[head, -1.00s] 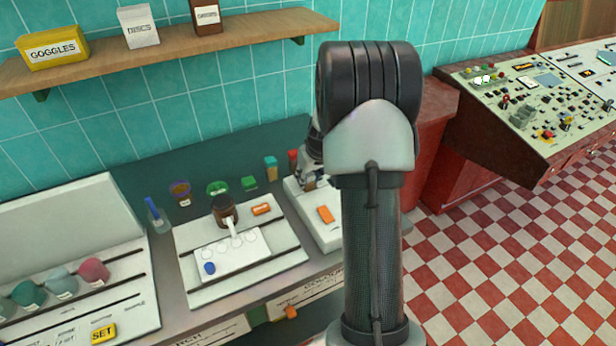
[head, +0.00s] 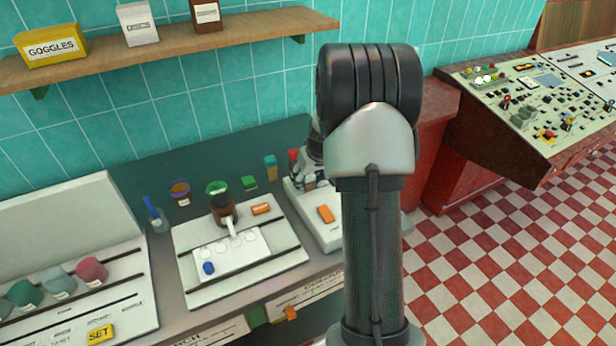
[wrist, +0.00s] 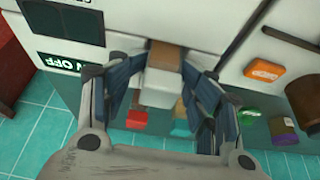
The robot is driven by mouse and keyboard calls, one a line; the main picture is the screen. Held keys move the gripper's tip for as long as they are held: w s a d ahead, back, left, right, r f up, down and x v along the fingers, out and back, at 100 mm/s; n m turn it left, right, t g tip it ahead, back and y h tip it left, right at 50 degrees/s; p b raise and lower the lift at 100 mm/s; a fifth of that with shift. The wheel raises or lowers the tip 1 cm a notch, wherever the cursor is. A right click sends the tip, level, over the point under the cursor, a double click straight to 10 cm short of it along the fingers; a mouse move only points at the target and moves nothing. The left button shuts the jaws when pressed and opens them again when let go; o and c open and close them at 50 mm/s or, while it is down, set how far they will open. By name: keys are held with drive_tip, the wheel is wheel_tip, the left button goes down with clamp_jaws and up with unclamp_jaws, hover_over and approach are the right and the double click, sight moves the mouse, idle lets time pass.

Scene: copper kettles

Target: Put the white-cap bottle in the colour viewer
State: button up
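My gripper (wrist: 168,62) has its two blue-grey fingers closed in around a small bottle in the wrist view. The white-cap bottle shows a pale, blocky cap (wrist: 162,84) towards the camera and a brown body (wrist: 166,55) at the fingertips. The gripper is over the white instrument with an orange button (head: 326,213) at the right of the bench in the head view. In that view my arm covers much of it, and the held bottle is hard to make out. I cannot tell whether the bottle touches the instrument. No label readable there names the colour viewer.
A red-capped bottle (head: 293,156) and a teal-capped bottle (head: 270,166) stand behind the instrument. A green-capped one (head: 249,183) is further left. A white panel (head: 283,263) with a brown jar (head: 223,209) lies to the left. A shelf (head: 150,47) runs above.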

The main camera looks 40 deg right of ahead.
drive_tip(key=shift+s+a+f, duration=0.15)
drive_tip(key=shift+s+f, duration=0.1)
drive_tip(key=shift+r+p, duration=0.2)
drive_tip(key=shift+p, duration=0.15)
drive_tip(key=w+p+v, duration=0.1)
drive_tip(key=p+v, duration=0.3)
drive_tip(key=v, duration=0.9)
drive_tip(key=s+a+r, duration=0.1)
drive_tip(key=a+r, duration=0.5)
drive_tip(key=a, duration=0.2)
drive_tip(key=s+a+r+n+y, duration=0.1)
drive_tip(key=s+a+r, duration=0.2)
drive_tip(key=s+a, duration=0.45)
drive_tip(key=s+a+r+n, duration=0.1)
drive_tip(key=s+a+r, duration=0.35)
drive_tip(key=a, duration=0.55)
drive_tip(key=s+a+f, duration=0.1)
drive_tip(key=s+a, duration=0.3)
drive_tip(key=s, duration=0.6)
drive_tip(key=shift+f+n, duration=0.35)
drive_tip(key=shift+n, duration=0.05)
drive_tip(key=shift+a, duration=0.1)
